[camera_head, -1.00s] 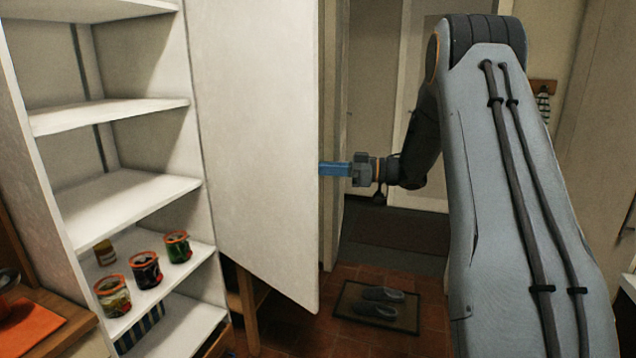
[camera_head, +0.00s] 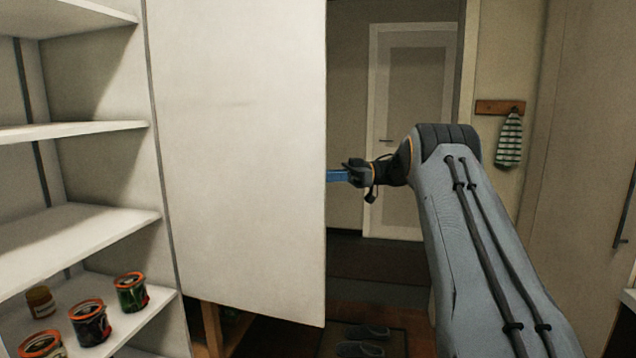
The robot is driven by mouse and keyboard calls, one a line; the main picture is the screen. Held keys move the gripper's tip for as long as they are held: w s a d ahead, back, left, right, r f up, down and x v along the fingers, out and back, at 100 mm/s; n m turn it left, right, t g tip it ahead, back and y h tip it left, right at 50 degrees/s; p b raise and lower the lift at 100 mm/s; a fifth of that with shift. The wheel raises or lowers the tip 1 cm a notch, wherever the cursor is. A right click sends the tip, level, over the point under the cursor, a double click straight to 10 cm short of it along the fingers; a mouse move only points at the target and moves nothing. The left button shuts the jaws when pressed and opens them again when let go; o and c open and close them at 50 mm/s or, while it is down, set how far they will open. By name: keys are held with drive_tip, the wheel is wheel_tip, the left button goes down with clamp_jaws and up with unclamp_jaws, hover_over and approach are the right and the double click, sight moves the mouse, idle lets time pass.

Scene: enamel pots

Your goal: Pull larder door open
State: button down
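The larder door (camera_head: 235,160) is a plain white panel standing open, hinged on its left beside the larder shelves (camera_head: 75,235). Its right edge is free. My gripper (camera_head: 336,175) is at that free edge, about halfway up, with blue fingers partly hidden behind the door. I cannot tell whether the fingers are open, shut or touching the door. No handle shows on the face turned to me.
Several jars with orange-rimmed lids, including a green one (camera_head: 131,292), stand on a lower shelf. Slippers (camera_head: 362,348) lie on a mat on the floor. A striped towel (camera_head: 509,138) hangs from a wooden rack. A white room door (camera_head: 405,130) is at the back.

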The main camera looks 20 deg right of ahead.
drive_tip(key=shift+w+a, duration=0.2)
drive_tip(key=c, duration=1.9)
unclamp_jaws()
drive_tip(key=shift+w+a+f, duration=0.1)
drive_tip(key=shift+a+f, duration=0.05)
drive_tip(key=shift+a, duration=0.1)
drive_tip(key=shift+o, duration=0.2)
drive_tip(key=shift+d, duration=0.15)
drive_tip(key=shift+d, duration=0.1)
drive_tip(key=shift+d, duration=0.2)
drive_tip(key=d, duration=0.7)
drive_tip(key=shift+s+d, duration=0.3)
drive_tip(key=shift+d, duration=0.05)
